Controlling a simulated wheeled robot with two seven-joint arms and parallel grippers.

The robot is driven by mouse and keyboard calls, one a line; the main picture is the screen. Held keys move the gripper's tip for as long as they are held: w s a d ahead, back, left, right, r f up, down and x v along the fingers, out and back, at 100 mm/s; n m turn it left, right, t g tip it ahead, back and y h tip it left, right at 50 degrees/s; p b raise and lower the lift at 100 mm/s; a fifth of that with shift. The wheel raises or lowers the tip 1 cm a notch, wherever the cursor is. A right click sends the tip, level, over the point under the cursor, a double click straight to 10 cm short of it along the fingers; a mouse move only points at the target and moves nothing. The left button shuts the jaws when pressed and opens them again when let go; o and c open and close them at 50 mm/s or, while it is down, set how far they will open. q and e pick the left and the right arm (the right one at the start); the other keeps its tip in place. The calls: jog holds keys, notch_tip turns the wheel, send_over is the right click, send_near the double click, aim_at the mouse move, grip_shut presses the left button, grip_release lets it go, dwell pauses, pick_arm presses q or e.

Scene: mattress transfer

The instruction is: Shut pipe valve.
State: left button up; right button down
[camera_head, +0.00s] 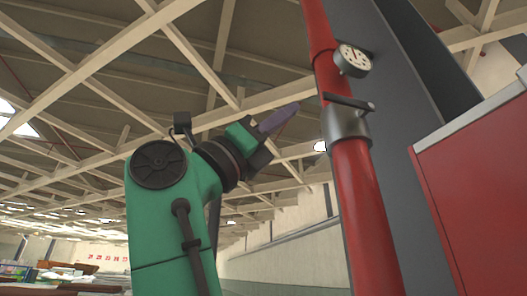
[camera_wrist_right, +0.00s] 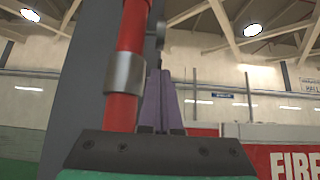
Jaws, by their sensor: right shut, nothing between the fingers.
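A red vertical pipe (camera_head: 360,205) carries a grey metal valve collar (camera_head: 345,125) with a dark lever handle (camera_head: 348,103) lying roughly crosswise to the pipe. My right gripper (camera_head: 290,112) is shut and empty, its purple-grey fingers pointing up and right toward the valve. In the head view a gap shows between the fingertips and the lever. In the wrist view the shut fingers (camera_wrist_right: 157,85) appear just right of the collar (camera_wrist_right: 125,73) and pipe (camera_wrist_right: 131,28); contact with the lever cannot be told there. My left gripper is not in view.
A round gauge (camera_head: 352,60) sits on the pipe above the valve. A dark grey column (camera_head: 405,130) stands behind the pipe. A red cabinet (camera_head: 480,190) is at the right; red panels marked FIRE (camera_wrist_right: 290,160) show in the wrist view. Space left of the pipe is open.

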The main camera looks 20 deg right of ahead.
pick_arm(q)
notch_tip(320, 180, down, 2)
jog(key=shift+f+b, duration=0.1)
jog(key=shift+b, duration=0.55)
pick_arm(e)
jog(key=v, duration=0.6)
jog(key=shift+a, duration=0.15)
